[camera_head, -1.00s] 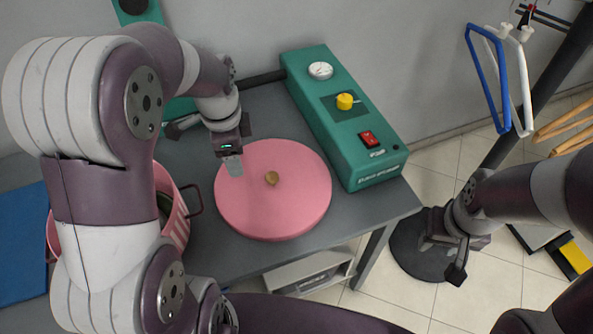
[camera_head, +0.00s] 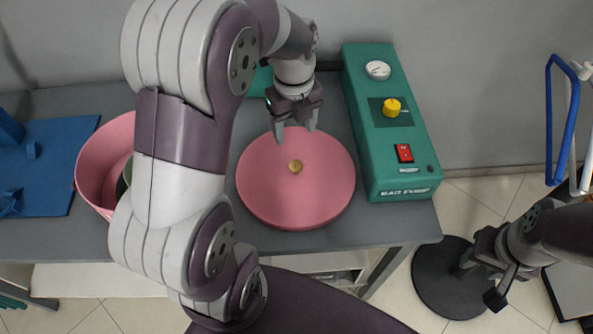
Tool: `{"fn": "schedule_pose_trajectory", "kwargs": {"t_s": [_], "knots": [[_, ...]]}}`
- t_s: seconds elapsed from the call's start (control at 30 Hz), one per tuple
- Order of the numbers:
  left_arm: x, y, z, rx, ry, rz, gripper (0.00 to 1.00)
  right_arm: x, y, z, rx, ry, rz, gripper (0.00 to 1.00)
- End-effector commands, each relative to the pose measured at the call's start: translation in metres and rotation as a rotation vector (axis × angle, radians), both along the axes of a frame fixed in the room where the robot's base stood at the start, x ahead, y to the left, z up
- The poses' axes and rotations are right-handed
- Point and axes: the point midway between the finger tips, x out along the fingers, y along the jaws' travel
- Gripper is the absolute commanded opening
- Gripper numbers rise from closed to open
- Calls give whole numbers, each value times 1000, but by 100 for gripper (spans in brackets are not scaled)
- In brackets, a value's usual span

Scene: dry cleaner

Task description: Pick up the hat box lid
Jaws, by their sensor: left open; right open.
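The hat box lid (camera_head: 296,203) is a round pink disc with a small brass knob (camera_head: 295,166) at its centre. It lies flat on the grey table. My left gripper (camera_head: 294,137) is open over the lid's far part, with its fingers pointing down behind the knob and nothing between them. I cannot tell whether the fingertips touch the lid. My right gripper (camera_head: 478,284) is open and empty at the right, off the table's edge and far from the lid.
A green machine (camera_head: 390,130) with a gauge, yellow knob and red switch stands close to the lid's right. A pink round box (camera_head: 92,172), partly hidden by my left arm, stands left. Blue and white hangers (camera_head: 556,120) hang at right.

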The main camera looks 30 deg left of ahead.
Motion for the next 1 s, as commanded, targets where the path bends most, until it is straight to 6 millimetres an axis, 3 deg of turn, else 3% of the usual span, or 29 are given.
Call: {"fn": "schedule_pose_trajectory", "kwargs": {"t_s": [0.13,0.37,0.53,0.63,0.83,0.87,1.0], "knots": [[-1,0,-38,-1,6,1,64,0,0,-5,0,0,0,43],[-1,-1,-68,0,3,2,64,0,0,-7,0,0,0,43],[-2,-3,-100,-1,3,3,64,0,0,-9,0,0,0,43],[-1,-3,-110,0,1,3,64,0,0,-10,0,0,0,43],[-1,-3,-111,-1,-1,3,64,0,0,-10,0,0,0,43],[-1,-3,-111,0,0,3,61,0,0,-10,0,0,0,43],[-1,-3,-111,0,0,3,15,0,0,-10,0,0,0,43]]}}
